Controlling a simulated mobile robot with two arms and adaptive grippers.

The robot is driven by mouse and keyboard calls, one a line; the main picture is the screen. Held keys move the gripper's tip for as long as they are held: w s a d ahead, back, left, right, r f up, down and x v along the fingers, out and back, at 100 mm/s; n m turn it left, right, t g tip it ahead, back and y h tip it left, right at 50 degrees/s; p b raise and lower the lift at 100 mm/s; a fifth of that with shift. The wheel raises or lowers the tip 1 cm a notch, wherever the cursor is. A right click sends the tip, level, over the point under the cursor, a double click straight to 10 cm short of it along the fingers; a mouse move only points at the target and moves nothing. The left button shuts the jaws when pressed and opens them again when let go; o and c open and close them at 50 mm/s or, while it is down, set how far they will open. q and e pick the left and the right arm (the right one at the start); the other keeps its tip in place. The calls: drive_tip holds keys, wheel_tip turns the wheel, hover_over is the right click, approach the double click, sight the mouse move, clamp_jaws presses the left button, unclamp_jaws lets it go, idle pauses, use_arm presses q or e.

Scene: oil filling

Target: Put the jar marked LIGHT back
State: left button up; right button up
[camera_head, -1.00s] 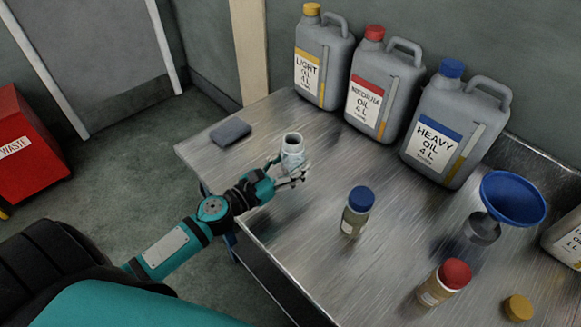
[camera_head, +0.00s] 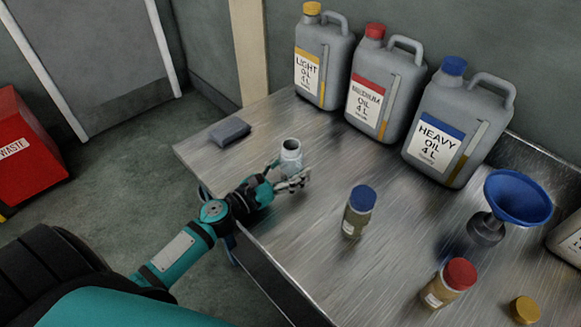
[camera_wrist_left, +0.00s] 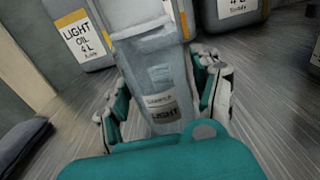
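The jar marked LIGHT (camera_head: 291,156) is pale and clear-walled, with an open mouth and no cap. My left gripper (camera_head: 293,181) is shut on it near the table's left front edge. In the left wrist view the jar (camera_wrist_left: 158,85) stands between the fingers (camera_wrist_left: 162,105), its LIGHT label low down. It looks upright, close over or on the table; I cannot tell which. A loose yellow cap (camera_head: 525,309) lies at the table's front right. My right gripper is not in view.
Light (camera_head: 321,65), medium (camera_head: 372,95) and heavy (camera_head: 440,130) oil canisters line the back. A blue-capped jar (camera_head: 357,213), red-capped jar (camera_head: 446,284) and blue funnel (camera_head: 518,197) stand to the right. A dark grey pad (camera_head: 229,131) lies left of the jar; metal table (camera_head: 330,150) is clear between.

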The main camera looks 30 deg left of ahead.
use_arm(q)
drive_tip(key=shift+o, duration=0.5)
drive_tip(key=shift+r, duration=0.1)
drive_tip(key=b+v, duration=0.2)
drive_tip(key=v, duration=0.9)
drive_tip(key=shift+s+a, duration=0.2)
drive_tip(key=shift+s, duration=0.3)
